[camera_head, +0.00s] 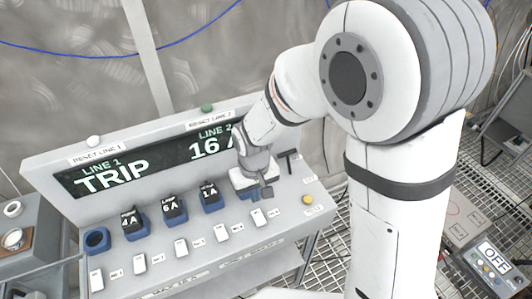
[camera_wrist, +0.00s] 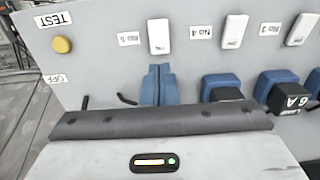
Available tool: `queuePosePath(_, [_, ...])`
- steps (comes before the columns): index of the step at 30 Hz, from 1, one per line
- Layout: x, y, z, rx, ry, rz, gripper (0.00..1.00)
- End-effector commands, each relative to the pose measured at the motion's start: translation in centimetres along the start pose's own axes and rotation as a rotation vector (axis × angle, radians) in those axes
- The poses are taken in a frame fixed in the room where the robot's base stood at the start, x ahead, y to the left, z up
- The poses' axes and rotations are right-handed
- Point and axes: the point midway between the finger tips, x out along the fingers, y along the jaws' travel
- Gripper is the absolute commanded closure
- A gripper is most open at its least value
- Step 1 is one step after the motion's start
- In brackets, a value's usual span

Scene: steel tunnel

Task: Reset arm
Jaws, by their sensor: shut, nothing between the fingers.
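The grey panel (camera_head: 75,205) has a dark display (camera_head: 150,163) reading LINE 1 TRIP and LINE 2 16 A. My gripper (camera_head: 256,194) is over the panel's right part, near the No. 5 switch. In the wrist view two blue pieces, seemingly my gripper's fingers (camera_wrist: 158,86), meet along a seam with nothing between them. They show below the white No. 5 switch (camera_wrist: 159,37). Whether they touch the panel I cannot tell. My gripper covers the display's right end and the panel just behind it.
Blue holders carry black blocks marked 4A (camera_head: 132,222), 6A (camera_head: 173,209) and 1A (camera_head: 210,196). An empty blue socket (camera_head: 97,240) is at the left. A yellow TEST button (camera_head: 307,200) and a dark T-shaped handle (camera_head: 288,157) are at the right. Reset buttons top the display.

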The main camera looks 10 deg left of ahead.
Motion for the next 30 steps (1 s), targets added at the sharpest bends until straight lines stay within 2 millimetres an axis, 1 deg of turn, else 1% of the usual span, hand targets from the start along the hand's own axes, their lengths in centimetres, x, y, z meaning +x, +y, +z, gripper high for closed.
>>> queuePosePath(4, [-0.1, 0.1, 0.0, 0.001, 0.001, 0.0, 1.0])
queuePosePath(6, [-0.5, 0.5, 0.1, 0.011, 0.007, 0.0, 1.0])
queuePosePath(8, [-1.4, 1.3, 0.4, 0.029, 0.018, -0.001, 1.0])
queuePosePath(11, [-3.8, 3.6, 1.3, 0.082, 0.048, -0.001, 1.0])
queuePosePath(14, [-6.9, 6.6, 3.1, 0.153, 0.089, 0.002, 1.0])
queuePosePath(15, [-8.0, 7.8, 4.0, 0.184, 0.103, 0.005, 1.0])
queuePosePath(17, [-9.7, 9.3, 5.5, 0.228, 0.127, 0.009, 1.0])
queuePosePath(18, [-10.7, 10.3, 6.6, 0.258, 0.143, 0.013, 1.0])
queuePosePath(21, [-13.0, 12.4, 9.4, 0.332, 0.182, 0.026, 1.0])
queuePosePath(24, [-14.8, 14.0, 12.5, 0.402, 0.218, 0.042, 1.0])
queuePosePath(27, [-16.1, 14.9, 15.1, 0.463, 0.247, 0.058, 1.0])
queuePosePath(30, [-16.9, 15.4, 17.1, 0.507, 0.268, 0.071, 1.0])
